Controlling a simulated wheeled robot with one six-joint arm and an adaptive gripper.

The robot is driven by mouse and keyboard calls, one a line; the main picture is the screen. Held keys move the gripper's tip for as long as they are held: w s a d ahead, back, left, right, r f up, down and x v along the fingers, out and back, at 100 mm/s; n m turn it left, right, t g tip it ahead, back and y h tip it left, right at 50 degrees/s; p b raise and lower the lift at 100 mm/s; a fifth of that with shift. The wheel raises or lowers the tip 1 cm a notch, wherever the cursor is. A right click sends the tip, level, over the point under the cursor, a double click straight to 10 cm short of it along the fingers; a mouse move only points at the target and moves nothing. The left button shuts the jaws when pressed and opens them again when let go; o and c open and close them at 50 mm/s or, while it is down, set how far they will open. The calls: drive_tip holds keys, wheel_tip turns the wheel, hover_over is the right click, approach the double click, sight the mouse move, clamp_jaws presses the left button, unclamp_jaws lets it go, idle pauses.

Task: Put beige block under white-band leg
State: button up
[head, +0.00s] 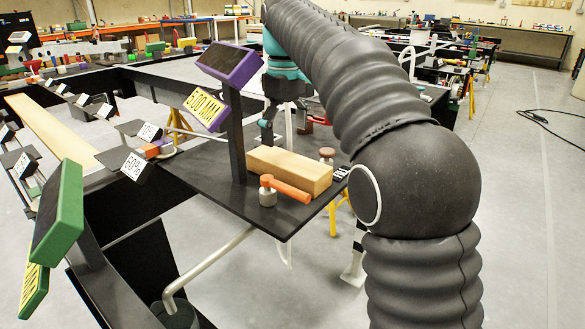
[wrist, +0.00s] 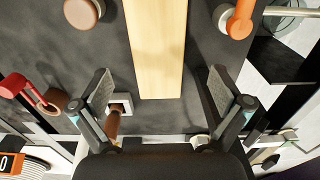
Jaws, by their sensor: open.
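The beige block (head: 290,170) lies flat on a black plate (head: 225,185) beside the purple-topped post. The wrist view shows the block (wrist: 157,45) at top centre, running down between the finger lines. My gripper (wrist: 159,88) is open and empty, one finger on each side of the block's near end, with gaps to both sides. In the head view my gripper (head: 268,133) is behind the block, partly hidden by the post and arm. A dark leg with a pale lower end (head: 354,265) stands below the plate; I cannot tell whether it is the white-band leg.
An orange-handled knob (head: 287,190) and a brown-capped knob (head: 327,155) stand close to the block. The post with a purple top (head: 230,64) and a yellow 500 MM sign rises at its left. A brown-handled item (wrist: 113,120) sits near the left finger. Open floor (head: 520,220) lies right.

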sight(287, 160)
drive_tip(key=f+b, duration=0.1)
drive_tip(key=f, duration=0.5)
drive_tip(key=shift+d+f, duration=0.1)
drive_tip(key=shift+d, duration=0.1)
drive_tip(key=shift+f+b, duration=0.55)
drive_tip(key=shift+b, duration=0.2)
drive_tip(key=shift+c, duration=0.2)
drive_tip(key=shift+r, duration=0.1)
drive_tip(key=c, duration=1.6)
drive_tip(key=shift+o, duration=0.2)
